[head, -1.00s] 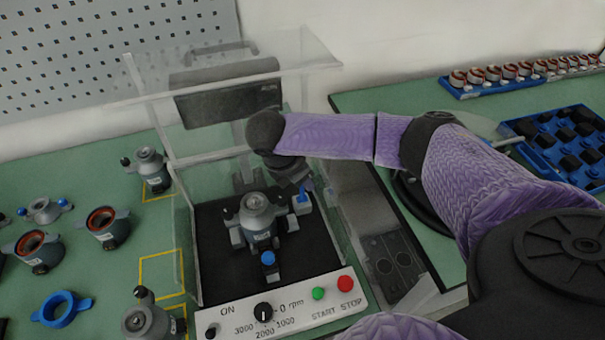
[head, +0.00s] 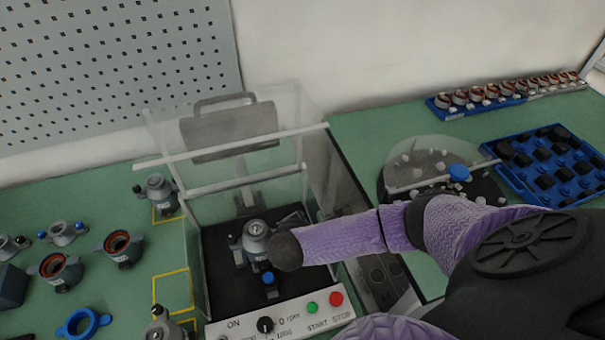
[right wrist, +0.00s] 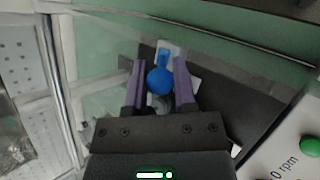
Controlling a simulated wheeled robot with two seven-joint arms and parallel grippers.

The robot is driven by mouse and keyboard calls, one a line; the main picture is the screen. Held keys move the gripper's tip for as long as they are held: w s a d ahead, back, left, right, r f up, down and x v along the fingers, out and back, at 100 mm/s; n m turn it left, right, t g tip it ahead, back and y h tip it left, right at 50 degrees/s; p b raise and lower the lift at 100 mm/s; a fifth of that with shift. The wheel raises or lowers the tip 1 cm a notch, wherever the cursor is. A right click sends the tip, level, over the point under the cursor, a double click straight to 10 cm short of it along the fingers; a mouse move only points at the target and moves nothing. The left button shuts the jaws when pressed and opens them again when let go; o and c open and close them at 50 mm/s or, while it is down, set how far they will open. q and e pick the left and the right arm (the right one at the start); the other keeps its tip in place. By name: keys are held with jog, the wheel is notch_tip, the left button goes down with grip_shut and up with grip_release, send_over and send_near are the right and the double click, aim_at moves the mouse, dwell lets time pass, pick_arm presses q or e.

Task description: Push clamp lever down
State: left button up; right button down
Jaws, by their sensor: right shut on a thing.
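The clamp lever's blue knob (right wrist: 160,80) shows between my right gripper's fingers in the right wrist view, with a short blue bar reaching to a pale block behind it. My right gripper (right wrist: 158,64) is shut on this lever. In the head view my right wrist covers the gripper and the lever at the right side of the test bed. A grey motor (head: 257,238) stands upright on the dark bed (head: 222,275) left of my wrist. Another blue knob (head: 268,278) sits in front of the motor. My left gripper is not in view.
Clear panels (head: 195,245) enclose the bed's sides, with a handled lid (head: 235,130) raised behind. The control panel (head: 290,318) with green and red buttons lies in front. Motor housings (head: 120,248) stand at left. A blue tray (head: 555,160) lies at right.

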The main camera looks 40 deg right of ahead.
jog(key=shift+s+f, duration=0.1)
dwell(0.4)
jog(key=shift+c, duration=2.1)
grip_release()
jog(key=p+v, duration=0.3)
jog(key=v, duration=0.7)
